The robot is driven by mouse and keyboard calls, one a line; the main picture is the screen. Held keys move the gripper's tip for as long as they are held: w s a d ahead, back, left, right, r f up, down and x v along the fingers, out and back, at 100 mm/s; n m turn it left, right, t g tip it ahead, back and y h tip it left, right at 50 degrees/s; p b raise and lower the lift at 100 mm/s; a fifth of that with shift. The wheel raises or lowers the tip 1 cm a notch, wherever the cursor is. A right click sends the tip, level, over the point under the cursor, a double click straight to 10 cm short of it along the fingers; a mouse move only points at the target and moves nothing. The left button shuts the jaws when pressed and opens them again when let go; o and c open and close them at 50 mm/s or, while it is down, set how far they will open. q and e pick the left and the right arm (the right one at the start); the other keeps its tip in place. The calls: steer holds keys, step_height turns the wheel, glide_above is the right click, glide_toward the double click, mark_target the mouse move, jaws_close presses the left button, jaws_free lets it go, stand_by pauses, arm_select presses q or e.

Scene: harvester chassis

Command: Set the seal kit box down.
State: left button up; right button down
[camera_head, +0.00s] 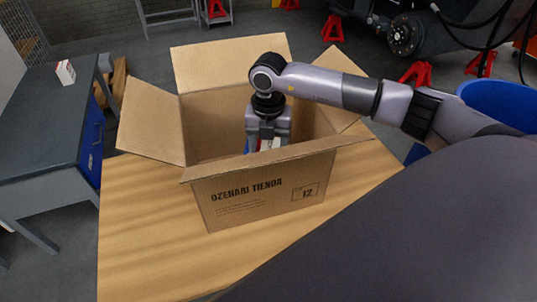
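An open cardboard box (230,205), printed "OZEHARI TIENDA" and "12", stands on a wooden table with its flaps spread. My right arm reaches in from the right, and my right gripper (266,143) points down inside the box. A white and red item (270,144) shows in part at the fingertips, with a bit of blue beside it. The box's front wall hides the lower fingers and the rest of that item. I cannot tell whether it is the seal kit box or whether the fingers grip it. My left gripper is not in view.
The wooden table (140,235) is bare to the left and front of the cardboard box. A dark workbench (45,110) with a blue drawer stands at the left, with a small white and red box (65,72) on it. A blue round container (500,103) is at the right.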

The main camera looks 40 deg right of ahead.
step_height(320, 180, down, 4)
steer(key=shift+r, duration=0.2)
steer(key=shift+f, duration=0.1)
steer(key=shift+c, duration=2.4)
jaws_free()
steer(key=shift+f, duration=0.1)
steer(key=shift+r, duration=0.3)
step_height(320, 180, up, 12)
steer(key=b, duration=0.1)
steer(key=shift+f, duration=0.15)
